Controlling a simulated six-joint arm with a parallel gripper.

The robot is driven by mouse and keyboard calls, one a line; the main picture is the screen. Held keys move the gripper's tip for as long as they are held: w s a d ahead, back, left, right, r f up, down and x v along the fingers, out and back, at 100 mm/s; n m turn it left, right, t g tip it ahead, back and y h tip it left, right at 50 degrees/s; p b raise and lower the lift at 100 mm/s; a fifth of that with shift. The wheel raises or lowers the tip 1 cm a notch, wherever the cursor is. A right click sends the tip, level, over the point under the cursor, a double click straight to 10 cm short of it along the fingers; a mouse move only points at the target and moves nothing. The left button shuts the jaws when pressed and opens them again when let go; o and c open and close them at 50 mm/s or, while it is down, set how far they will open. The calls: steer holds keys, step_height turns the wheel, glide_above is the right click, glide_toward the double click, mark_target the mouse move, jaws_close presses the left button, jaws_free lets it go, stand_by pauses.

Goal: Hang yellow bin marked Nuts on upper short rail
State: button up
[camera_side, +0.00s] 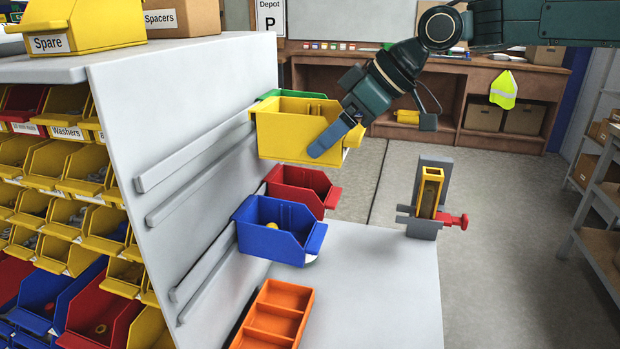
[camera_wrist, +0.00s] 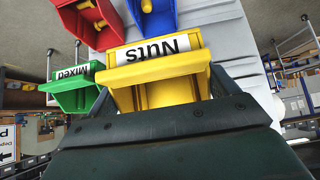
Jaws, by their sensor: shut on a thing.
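The yellow bin (camera_side: 283,134) is held level and upright in the side view, beside the far end of the upper rails. My gripper (camera_side: 328,142) is shut on its right side, one blue-grey finger lying along the near face. In the wrist view the yellow bin (camera_wrist: 155,75) shows an upside-down "Nuts" label. The upper rail (camera_side: 192,155) runs along the grey panel (camera_side: 190,90), with a second rail (camera_side: 200,183) just below it. The bin's left edge is close to the rails' far end; I cannot tell whether it touches. Its back is hidden.
A green bin (camera_wrist: 75,94) marked "Mixed" is just behind the yellow bin. A red bin (camera_side: 298,186) and a blue bin (camera_side: 270,230) hang lower. An orange tray (camera_side: 273,318) and a grey fixture (camera_side: 423,227) are on the bench. The nearer upper rails are bare.

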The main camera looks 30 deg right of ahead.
steer(key=shift+w+a, duration=2)
steer(key=shift+a, duration=0.05)
steer(key=shift+f, duration=1)
stand_by(0.5)
steer(key=o, duration=0.8)
steer(key=shift+o, duration=0.2)
steer(key=v, duration=1.3)
steer(key=shift+r, duration=0.1)
steer(key=shift+s+d+r, duration=0.15)
steer(key=shift+d+r, duration=0.05)
